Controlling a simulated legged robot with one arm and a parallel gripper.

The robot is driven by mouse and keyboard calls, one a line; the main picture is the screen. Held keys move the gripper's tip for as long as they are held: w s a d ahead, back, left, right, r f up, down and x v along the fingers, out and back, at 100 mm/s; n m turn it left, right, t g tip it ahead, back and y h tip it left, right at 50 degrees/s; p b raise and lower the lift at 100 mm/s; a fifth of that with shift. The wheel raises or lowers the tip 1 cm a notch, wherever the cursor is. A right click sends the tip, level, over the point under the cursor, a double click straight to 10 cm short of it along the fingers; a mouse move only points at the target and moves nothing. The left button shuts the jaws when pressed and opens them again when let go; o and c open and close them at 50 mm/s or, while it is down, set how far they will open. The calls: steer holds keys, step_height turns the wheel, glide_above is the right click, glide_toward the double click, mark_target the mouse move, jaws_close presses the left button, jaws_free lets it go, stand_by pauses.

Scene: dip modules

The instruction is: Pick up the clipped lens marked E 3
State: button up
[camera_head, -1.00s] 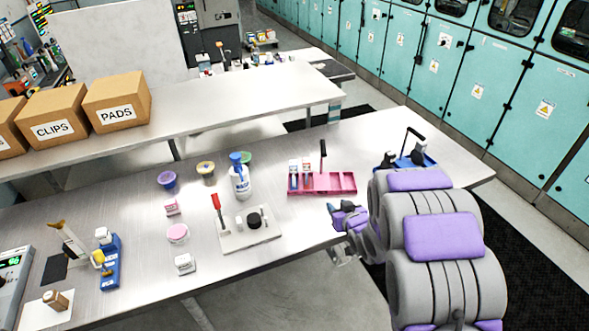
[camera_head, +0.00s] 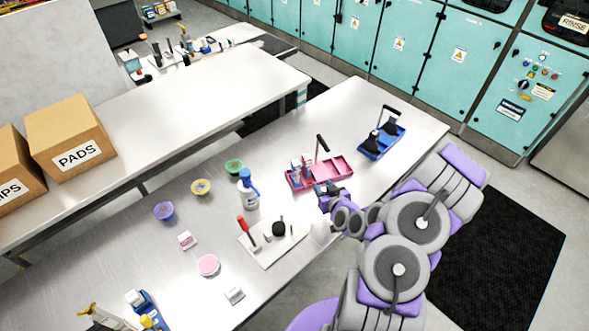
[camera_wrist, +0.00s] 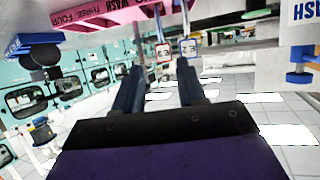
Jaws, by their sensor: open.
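A pink tray (camera_head: 336,167) stands on the table in the head view, with a black upright handle. Two lenses in clips stand side by side at its left end. In the wrist view the clipped lens with a tag that seems to read E 3 (camera_wrist: 163,52) is ahead of my fingers. A second clipped lens (camera_wrist: 189,47) with a similar tag stands beside it, its mark hard to read. My gripper (camera_wrist: 160,66) is open and empty, its fingers pointing toward the tags. In the head view my gripper (camera_head: 327,192) is at the tray's front side.
A blue tray (camera_head: 381,143) with dark items stands to the right. A blue-and-white spray bottle (camera_head: 248,190) and a pale board (camera_head: 272,243) with tools are to the left. Several small bowls stand farther left. The tray's pink edge (camera_wrist: 105,12) crosses the wrist view's top.

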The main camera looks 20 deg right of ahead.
mark_target(308, 171)
steer(key=b+x, duration=0.6)
steer(key=x, duration=0.1)
steer(key=b+x, duration=0.3)
steer(key=b, duration=0.1)
steer(key=shift+w+a+f, duration=0.4)
steer(key=shift+w+a, duration=0.05)
steer(key=shift+w, duration=0.25)
steer(key=shift+w+d+f, duration=0.15)
steer(key=shift+w+d, duration=0.15)
steer(key=shift+w, duration=0.05)
steer(key=x, duration=0.2)
steer(key=b+x, duration=0.1)
steer(key=x, duration=0.1)
steer(key=shift+s+d+f, duration=0.1)
steer(key=shift+d+f, duration=0.05)
steer(key=shift+d, duration=0.05)
steer(key=shift+w+a, duration=0.35)
